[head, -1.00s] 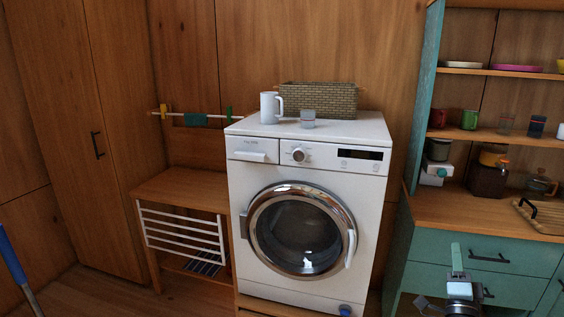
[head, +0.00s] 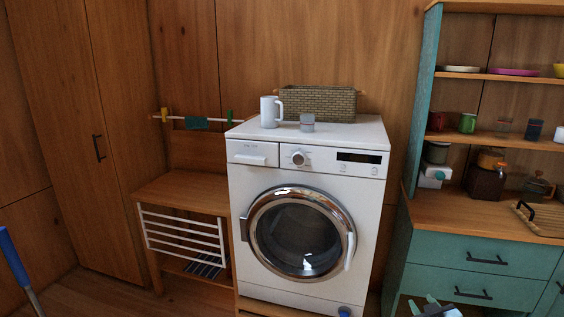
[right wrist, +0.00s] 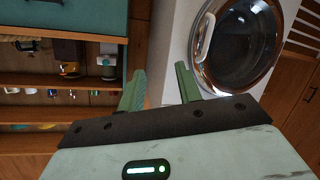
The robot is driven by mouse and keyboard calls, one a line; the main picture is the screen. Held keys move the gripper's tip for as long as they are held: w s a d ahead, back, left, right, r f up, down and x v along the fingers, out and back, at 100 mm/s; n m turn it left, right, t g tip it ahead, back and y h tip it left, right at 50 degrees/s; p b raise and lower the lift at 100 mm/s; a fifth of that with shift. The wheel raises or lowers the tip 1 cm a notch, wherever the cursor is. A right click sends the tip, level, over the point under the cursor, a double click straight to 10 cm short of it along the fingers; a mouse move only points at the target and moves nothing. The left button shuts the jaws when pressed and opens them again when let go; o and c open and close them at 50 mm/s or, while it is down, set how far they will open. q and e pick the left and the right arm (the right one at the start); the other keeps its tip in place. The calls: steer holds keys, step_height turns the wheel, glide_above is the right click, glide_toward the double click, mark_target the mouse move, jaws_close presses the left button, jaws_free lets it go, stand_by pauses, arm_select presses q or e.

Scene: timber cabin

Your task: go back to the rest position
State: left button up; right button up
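My right gripper (head: 436,308) shows at the bottom edge of the head view, in front of the green drawers and right of the washing machine (head: 305,164). In the right wrist view its two green fingers (right wrist: 160,80) stand apart with nothing between them. The washing machine's round door (right wrist: 238,45) is beyond the fingers there, not touched. My left gripper is not in view.
A white mug (head: 268,112), a small grey cup (head: 307,122) and a wicker basket (head: 318,103) stand on the washing machine. The green cabinet (head: 470,254) is at the right. A wooden side table (head: 182,190) is at the left.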

steer(key=s+a+f+g+y, duration=0.1)
steer(key=s+a+f, duration=0.2)
steer(key=s+f, duration=0.25)
steer(key=s+a+f+g, duration=0.1)
steer(key=s+a+f, duration=0.2)
steer(key=s+f, duration=0.25)
steer(key=s+a+f+g, duration=0.1)
steer(key=s+a+f, duration=0.1)
steer(key=s, duration=0.8)
steer(key=s+a+f+g+y, duration=0.1)
steer(key=s+a, duration=0.4)
steer(key=s, duration=0.6)
steer(key=s+a+f+m+g+y, duration=0.1)
steer(key=s+a+f+g, duration=0.1)
steer(key=s, duration=0.9)
steer(key=shift+a+f, duration=0.55)
steer(key=shift+a, duration=0.4)
steer(key=shift+a, duration=0.1)
